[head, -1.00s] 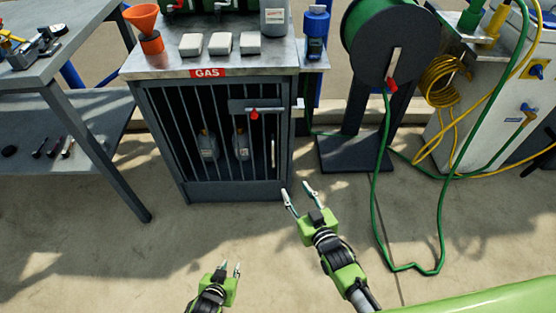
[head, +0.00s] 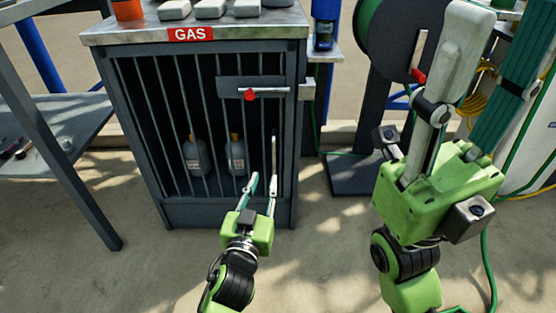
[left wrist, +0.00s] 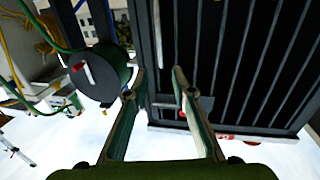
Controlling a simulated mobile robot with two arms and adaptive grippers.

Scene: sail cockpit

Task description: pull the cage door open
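The grey barred cage (head: 117,130) stands under the GAS sign, its door (head: 206,190) closed. A pale vertical handle (head: 273,152) is on the door's right side; it also shows in the left wrist view (left wrist: 157,35). The bolt (head: 270,91) with its red knob (head: 250,94) sits higher on a plate; its right end appears short of the frame bracket (head: 306,91). My left gripper (head: 262,180) is open and empty, just below the handle in the picture; contact cannot be told. My right gripper (head: 490,55) is open and empty, raised close to the head camera.
Two grey bottles (head: 196,155) (head: 237,155) stand inside the cage. A metal worktop (head: 285,28) covers it. A table leg (head: 65,140) is on the left. A hose reel (head: 395,40) on a stand is to the right. The floor before the cage is clear.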

